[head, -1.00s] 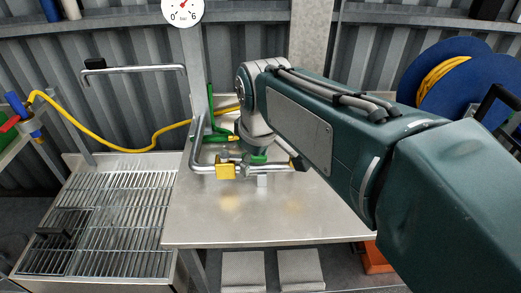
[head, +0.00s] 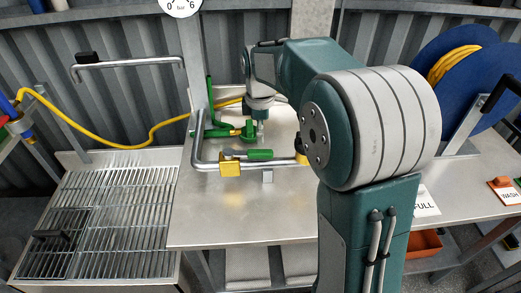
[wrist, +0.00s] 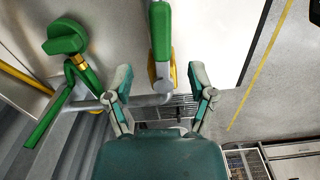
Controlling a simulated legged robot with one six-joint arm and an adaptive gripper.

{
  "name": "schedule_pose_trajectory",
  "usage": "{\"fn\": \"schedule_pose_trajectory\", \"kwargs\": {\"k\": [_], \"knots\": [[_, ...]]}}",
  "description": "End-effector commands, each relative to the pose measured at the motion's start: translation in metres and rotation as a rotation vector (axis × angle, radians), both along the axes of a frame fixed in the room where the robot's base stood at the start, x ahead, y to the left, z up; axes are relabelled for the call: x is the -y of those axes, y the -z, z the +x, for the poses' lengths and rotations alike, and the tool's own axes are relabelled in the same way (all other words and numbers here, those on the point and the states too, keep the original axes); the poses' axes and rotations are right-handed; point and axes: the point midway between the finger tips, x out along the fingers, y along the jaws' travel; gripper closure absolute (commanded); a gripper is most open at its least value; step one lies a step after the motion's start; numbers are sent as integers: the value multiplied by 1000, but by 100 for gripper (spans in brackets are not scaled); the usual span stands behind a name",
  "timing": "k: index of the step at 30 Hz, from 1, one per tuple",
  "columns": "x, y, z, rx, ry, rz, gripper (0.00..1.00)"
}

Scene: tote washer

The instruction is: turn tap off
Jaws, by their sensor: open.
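A metal pipe (head: 197,152) runs along the bench and carries a yellow valve body (head: 230,169) with a green lever (head: 260,154). The lever lies roughly along the pipe. In the wrist view the green lever (wrist: 159,30) is ahead of my gripper (wrist: 159,78), between the lines of its two spread fingers, with yellow (wrist: 173,75) beside it. My gripper is open and empty; it shows small behind the lever in the head view (head: 262,130). Contact cannot be told. A second green fitting (wrist: 65,38) with a long green handle (wrist: 45,120) is at the left.
A steel bench (head: 225,220) holds the pipework. A grated drain (head: 110,220) is at left, with a yellow hose (head: 130,143) behind. A blue hose reel (head: 440,85) stands at right. An upright post (head: 193,60) rises close to the pipe. The bench front is clear.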

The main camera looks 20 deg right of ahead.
Motion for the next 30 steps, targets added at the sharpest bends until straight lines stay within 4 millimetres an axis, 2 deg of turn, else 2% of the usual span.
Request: {"fn": "schedule_pose_trajectory", "kwargs": {"k": [1,6,12,23,24,26,27,28,30], "knots": [[-1,11,-1,-4,0,-1,29],[-1,42,-1,-3,1,-1,29],[-1,66,-1,-2,1,0,29],[-1,72,0,1,1,0,29],[-1,72,0,1,1,0,46],[-1,72,0,1,1,0,73],[-1,72,0,1,1,0,91],[-1,72,0,1,1,0,100],[-1,72,0,1,1,0,100]]}}
